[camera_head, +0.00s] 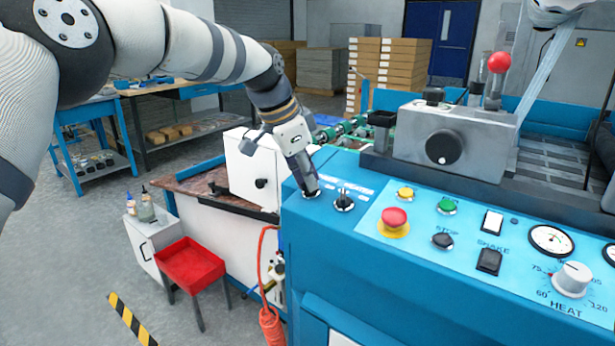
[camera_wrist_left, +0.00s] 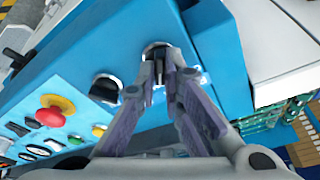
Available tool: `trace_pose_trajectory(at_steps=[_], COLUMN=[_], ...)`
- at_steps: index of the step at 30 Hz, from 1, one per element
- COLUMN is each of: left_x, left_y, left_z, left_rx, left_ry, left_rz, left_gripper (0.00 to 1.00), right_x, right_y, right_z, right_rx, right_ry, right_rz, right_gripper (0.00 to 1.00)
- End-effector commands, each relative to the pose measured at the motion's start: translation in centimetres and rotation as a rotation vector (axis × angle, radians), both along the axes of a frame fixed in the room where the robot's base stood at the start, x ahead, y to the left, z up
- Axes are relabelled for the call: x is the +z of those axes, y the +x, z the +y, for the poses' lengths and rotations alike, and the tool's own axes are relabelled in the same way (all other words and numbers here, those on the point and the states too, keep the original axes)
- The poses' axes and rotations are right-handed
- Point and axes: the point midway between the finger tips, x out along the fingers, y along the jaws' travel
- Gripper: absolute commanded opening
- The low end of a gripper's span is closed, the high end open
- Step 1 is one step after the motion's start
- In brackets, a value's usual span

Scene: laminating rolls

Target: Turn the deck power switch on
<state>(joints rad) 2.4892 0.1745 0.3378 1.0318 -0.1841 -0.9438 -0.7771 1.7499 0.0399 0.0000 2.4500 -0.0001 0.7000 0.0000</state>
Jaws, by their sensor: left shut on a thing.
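The blue control panel of the machine carries a rotary switch (camera_head: 312,195) at its left end, taken as the deck power switch. My left gripper (camera_head: 308,183) reaches down onto it from above and largely hides its knob in the head view. In the left wrist view, the two fingers (camera_wrist_left: 161,75) close around the knob of the switch (camera_wrist_left: 155,48), inside its silvery ring. Which way the knob is turned cannot be told. A second black rotary switch (camera_head: 344,200) sits just to the right and is untouched; it also shows in the left wrist view (camera_wrist_left: 105,88). My right gripper is not in view.
A red emergency button (camera_head: 394,218), yellow (camera_head: 405,194) and green (camera_head: 446,206) buttons, and a heat dial (camera_head: 572,279) lie further right on the panel. A white box (camera_head: 254,172) stands behind the gripper. A red tray (camera_head: 190,265) stands at the lower left.

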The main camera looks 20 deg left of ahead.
Motion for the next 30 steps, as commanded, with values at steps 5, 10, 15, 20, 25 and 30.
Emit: trace_pose_trajectory(at_steps=[5,10,15,20,25,30], left_x=[-0.2,-0.2,-0.2,-0.2,0.0,2.9], left_y=[-0.1,-0.1,-0.1,0.0,-0.1,-0.9], left_z=[0.0,0.0,0.0,0.0,0.0,0.7], left_rx=[-0.011,-0.011,-0.011,-0.009,-0.008,-0.006], left_ry=[0.003,0.003,0.003,0.003,0.002,0.001], left_rz=[0.004,0.004,0.004,0.003,0.002,-0.004], left_gripper=[0.0,0.0,0.24,0.28,0.28,0.28], right_x=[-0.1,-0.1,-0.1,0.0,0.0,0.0], right_y=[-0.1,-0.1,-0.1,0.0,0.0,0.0], right_z=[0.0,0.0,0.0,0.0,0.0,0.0], right_rx=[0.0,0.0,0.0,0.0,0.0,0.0], right_ry=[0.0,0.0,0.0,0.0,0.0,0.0], right_rz=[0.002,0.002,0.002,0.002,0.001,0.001], right_gripper=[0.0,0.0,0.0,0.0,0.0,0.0])
